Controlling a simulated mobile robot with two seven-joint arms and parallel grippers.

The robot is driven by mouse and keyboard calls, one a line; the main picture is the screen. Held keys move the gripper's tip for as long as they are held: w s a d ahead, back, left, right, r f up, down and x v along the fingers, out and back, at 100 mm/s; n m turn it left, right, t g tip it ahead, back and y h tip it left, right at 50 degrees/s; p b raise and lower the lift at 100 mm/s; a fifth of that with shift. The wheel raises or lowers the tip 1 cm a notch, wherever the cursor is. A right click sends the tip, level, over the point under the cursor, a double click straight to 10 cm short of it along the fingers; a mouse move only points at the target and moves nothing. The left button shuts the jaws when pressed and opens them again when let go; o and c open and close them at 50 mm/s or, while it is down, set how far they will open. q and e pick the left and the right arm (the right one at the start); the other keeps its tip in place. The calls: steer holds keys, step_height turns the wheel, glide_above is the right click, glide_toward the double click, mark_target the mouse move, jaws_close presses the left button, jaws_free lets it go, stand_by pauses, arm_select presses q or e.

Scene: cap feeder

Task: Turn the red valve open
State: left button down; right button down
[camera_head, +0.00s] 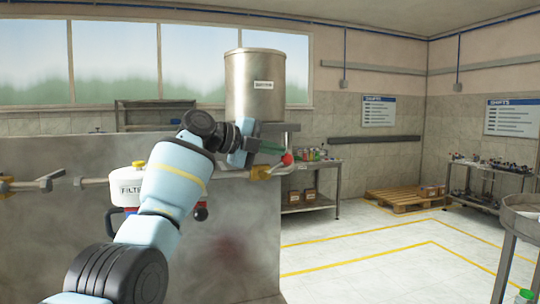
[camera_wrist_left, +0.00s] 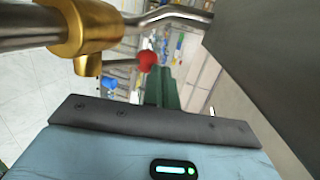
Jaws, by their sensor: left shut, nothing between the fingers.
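The valve has a brass body (camera_head: 260,173) on the pipe above the grey panel, with a red ball knob (camera_head: 287,159) on a short metal lever. In the left wrist view the brass body (camera_wrist_left: 85,30) fills the upper left, and the lever runs right to the red knob (camera_wrist_left: 148,59). My left gripper (camera_head: 276,149) is shut and empty, its dark green fingers just above and beside the knob. Its fingers (camera_wrist_left: 163,85) also show just below the knob in the left wrist view; I cannot tell whether they touch it. My right gripper is not in view.
A large metal tank (camera_head: 255,90) stands just above my left gripper. The grey panel (camera_head: 245,240) lies below, with a white filter housing (camera_head: 128,188) partly behind my arm.

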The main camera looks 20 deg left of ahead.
mark_target(284, 157)
arm_select(q)
steer(key=shift+w+d+f, duration=0.8)
steer(key=shift+d+f, duration=0.05)
steer(key=shift+d, duration=0.1)
steer(key=shift+w+d+f+g+y, duration=0.1)
steer(key=shift+d+f+g+y, duration=0.1)
steer(key=shift+g+y, duration=0.15)
steer(key=shift+f, duration=0.1)
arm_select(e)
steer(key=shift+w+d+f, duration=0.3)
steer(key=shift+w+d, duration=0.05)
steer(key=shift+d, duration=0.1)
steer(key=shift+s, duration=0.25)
